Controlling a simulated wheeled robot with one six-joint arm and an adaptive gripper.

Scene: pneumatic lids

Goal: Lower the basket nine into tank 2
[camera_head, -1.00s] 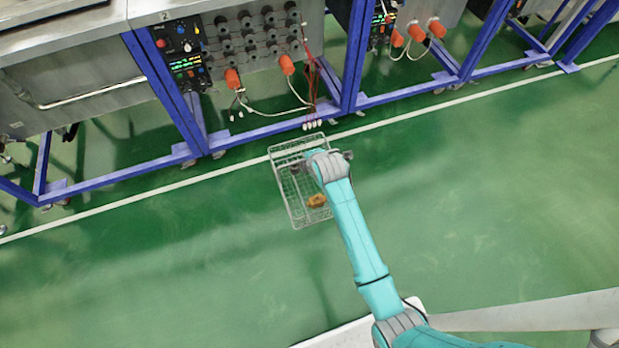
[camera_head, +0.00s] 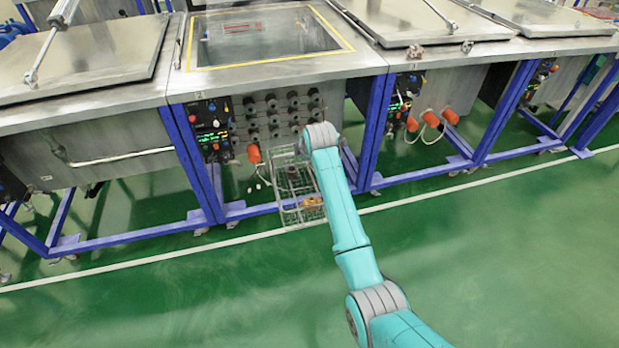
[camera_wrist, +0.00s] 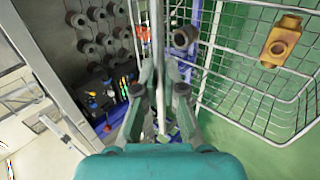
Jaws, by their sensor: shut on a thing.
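The wire basket (camera_head: 292,181) hangs from my arm's end in front of the tank frame in the head view. A brass-coloured part (camera_head: 311,202) lies in it. In the wrist view the basket's mesh (camera_wrist: 262,55) fills the right side, with the brass part (camera_wrist: 281,40) inside. My gripper (camera_wrist: 160,75) is shut on the basket at its near side; the exact grip point is partly hidden. In the head view my arm's wrist hides the fingers. Tank 2 (camera_head: 190,82) stands behind and above the basket, its top opening (camera_head: 262,40) uncovered inside a yellow border.
Closed lids cover the tank to the left (camera_head: 85,50) and the tank to the right (camera_head: 420,22). A control panel (camera_head: 210,128) and orange connectors (camera_head: 253,153) are on tank 2's front. Blue frame legs (camera_head: 195,165) stand below. The green floor (camera_head: 200,300) in front is clear.

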